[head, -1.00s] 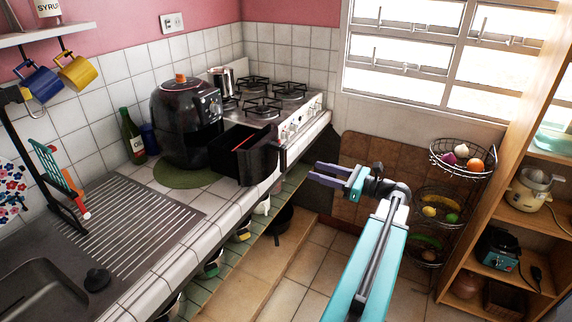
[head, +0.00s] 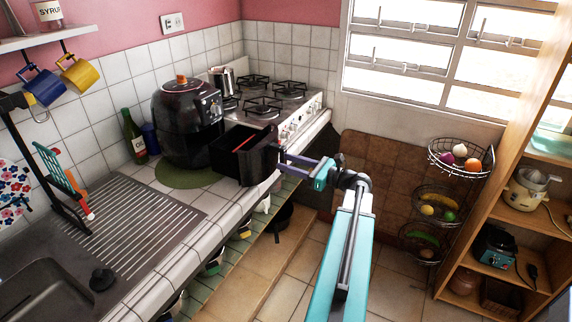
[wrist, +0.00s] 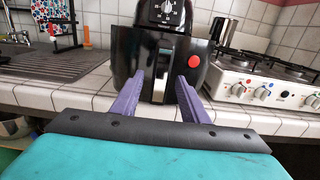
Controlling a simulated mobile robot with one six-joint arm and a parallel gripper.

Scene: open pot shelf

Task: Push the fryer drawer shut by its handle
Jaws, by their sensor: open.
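The black air fryer (head: 187,125) stands on the tiled counter with its dark drawer (head: 232,160) pulled out to the right. A red strip shows inside the drawer. The drawer's dark handle (head: 266,166) is at its outer end and overhangs the counter edge. My gripper (head: 283,158) is just to the right of the handle, its purple fingers pointing at it. In the wrist view my gripper (wrist: 161,82) is open, with the dark handle (wrist: 160,86) between the fingertips. Whether the fingers touch it I cannot tell. The fryer's dial (wrist: 167,12) shows above.
A stove (head: 285,105) with a front row of knobs stands right of the fryer. A green bottle (head: 134,138) is left of it. The fryer rests by a round green mat (head: 185,179). A wire basket rack (head: 440,200) and wooden shelf stand right. The floor between is open.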

